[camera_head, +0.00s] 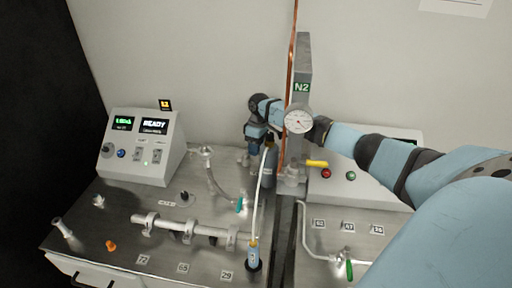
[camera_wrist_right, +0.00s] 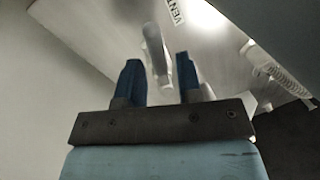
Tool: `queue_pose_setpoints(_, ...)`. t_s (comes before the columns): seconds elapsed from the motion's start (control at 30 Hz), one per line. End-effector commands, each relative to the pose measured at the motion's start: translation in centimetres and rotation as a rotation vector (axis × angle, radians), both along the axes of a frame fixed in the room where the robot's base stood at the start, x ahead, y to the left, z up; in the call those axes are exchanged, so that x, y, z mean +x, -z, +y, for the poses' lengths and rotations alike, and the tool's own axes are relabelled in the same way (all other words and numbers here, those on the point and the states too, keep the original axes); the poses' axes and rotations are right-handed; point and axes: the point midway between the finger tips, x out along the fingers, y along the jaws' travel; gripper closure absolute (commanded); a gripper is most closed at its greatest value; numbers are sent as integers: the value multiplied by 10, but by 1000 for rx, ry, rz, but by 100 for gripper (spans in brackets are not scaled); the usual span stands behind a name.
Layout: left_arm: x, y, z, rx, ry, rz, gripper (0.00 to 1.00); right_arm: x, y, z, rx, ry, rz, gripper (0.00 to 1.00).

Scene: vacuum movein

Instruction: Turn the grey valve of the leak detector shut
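In the right wrist view a pale grey lever-like handle (camera_wrist_right: 156,48) stands between and just beyond my two blue fingertips; it looks like the grey valve. My right gripper (camera_wrist_right: 160,75) is open, with a gap around the handle; I cannot tell whether a finger touches it. In the head view my right arm reaches in from the right past the N2 column, and its gripper (camera_head: 251,151) points down behind the bench fittings. The valve is not clear there. The leak detector (camera_head: 146,146) stands at the left, its screen reading READY. My left gripper is out of view.
The N2 column (camera_head: 302,75) with a round gauge (camera_head: 298,120) stands close to my right arm. A ribbed hose (camera_head: 220,186) ends at a teal handle (camera_head: 239,204). A pipe (camera_head: 180,227) lies in front.

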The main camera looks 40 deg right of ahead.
Motion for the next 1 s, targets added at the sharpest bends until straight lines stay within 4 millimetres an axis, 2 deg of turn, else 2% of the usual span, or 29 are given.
queue_pose_setpoints(0.3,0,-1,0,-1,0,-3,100,0,0,0,0,0,1,59)
queue_pose_setpoints(0.43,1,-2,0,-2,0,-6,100,1,-10,-3,0,0,1,59)
queue_pose_setpoints(0.57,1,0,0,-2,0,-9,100,3,-33,-6,-1,-1,-2,59)
queue_pose_setpoints(0.8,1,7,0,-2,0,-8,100,7,-88,-17,-1,-1,-3,59)
queue_pose_setpoints(1.0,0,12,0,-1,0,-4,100,10,-121,-22,0,-1,-1,59)
